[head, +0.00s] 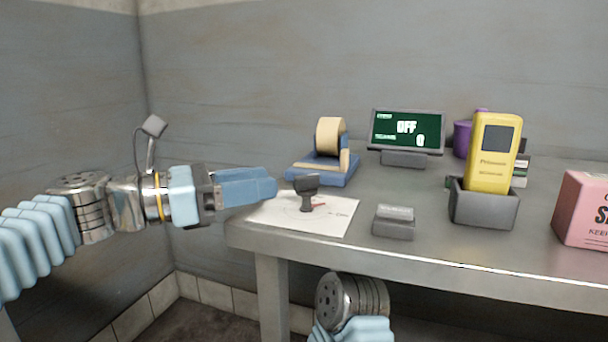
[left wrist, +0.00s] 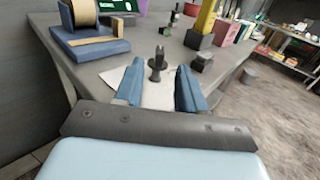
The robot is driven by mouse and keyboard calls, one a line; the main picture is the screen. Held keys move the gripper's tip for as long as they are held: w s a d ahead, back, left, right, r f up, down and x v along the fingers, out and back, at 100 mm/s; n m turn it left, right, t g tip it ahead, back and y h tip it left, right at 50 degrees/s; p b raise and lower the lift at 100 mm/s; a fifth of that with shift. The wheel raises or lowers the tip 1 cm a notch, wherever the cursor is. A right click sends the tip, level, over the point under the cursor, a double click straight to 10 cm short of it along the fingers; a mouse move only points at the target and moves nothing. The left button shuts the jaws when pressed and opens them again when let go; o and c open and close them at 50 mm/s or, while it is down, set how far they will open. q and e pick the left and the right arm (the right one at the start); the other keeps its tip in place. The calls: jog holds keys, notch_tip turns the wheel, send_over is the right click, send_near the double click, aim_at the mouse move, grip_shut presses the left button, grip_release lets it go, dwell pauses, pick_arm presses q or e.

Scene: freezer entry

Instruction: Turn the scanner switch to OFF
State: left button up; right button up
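The switch is a dark knob (head: 306,192) on a short stem, standing on a white sheet or plate (head: 275,213) with a small red mark at the table's left front corner. A dark display (head: 406,130) at the back reads OFF with a 0 below. My left gripper (head: 270,186) comes in from the left, its blue fingertips just left of the knob. In the left wrist view the left gripper (left wrist: 160,80) has its fingers apart, with the knob (left wrist: 157,66) seen between and beyond the tips; it holds nothing. My right gripper is out of view.
A blue tape dispenser (head: 322,168) stands behind the knob. A small grey block (head: 394,222) lies to its right. A yellow scanner (head: 494,150) sits in a dark holder (head: 483,207); a pink box (head: 585,210) is at far right. The grey table's (head: 430,250) front edge is clear.

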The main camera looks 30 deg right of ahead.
aim_at(294, 178)
pick_arm(q)
jog(key=d, duration=0.5)
jog(key=s+d, duration=0.1)
jog(key=d, duration=0.2)
jog(key=shift+d, duration=0.1)
grip_shut()
